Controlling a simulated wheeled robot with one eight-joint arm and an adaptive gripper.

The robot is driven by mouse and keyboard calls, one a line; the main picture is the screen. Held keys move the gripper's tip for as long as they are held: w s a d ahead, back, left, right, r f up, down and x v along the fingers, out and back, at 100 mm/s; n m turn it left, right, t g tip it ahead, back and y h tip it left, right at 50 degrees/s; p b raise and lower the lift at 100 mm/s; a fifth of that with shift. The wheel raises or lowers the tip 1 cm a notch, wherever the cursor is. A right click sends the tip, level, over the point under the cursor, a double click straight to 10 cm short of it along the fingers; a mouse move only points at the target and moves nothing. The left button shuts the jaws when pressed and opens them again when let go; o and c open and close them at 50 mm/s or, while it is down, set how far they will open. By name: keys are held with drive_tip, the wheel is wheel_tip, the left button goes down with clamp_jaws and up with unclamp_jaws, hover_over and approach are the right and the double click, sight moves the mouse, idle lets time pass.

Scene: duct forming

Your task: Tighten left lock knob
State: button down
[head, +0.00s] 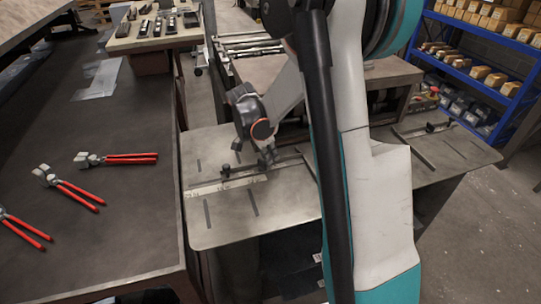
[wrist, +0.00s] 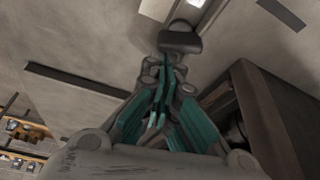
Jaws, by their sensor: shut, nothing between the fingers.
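A small dark lock knob (head: 226,171) stands at the left part of the metal work table (head: 222,228), beside a pale strip. My gripper (head: 267,158) is low over the table to the right of this knob, with a visible gap between them in the head view. In the wrist view my gripper (wrist: 162,75) has its teal-padded fingers shut and empty. A dark, rounded block (wrist: 180,42) lies just past the fingertips; it looks like the knob, but I cannot tell whether the fingers touch it.
A bar with another dark knob (head: 430,127) lies on the table's right side. A dark bench (head: 110,210) at left holds several red-handled pliers (head: 130,158). A blue shelf (head: 480,60) with boxes stands at right. In the wrist view a dark brown block (wrist: 275,120) stands close on the right.

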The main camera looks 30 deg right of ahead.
drive_tip(key=shift+s+a+m, duration=0.15)
drive_tip(key=shift+s+m, duration=0.05)
drive_tip(key=shift+m, duration=0.3)
idle(1.1)
idle(0.8)
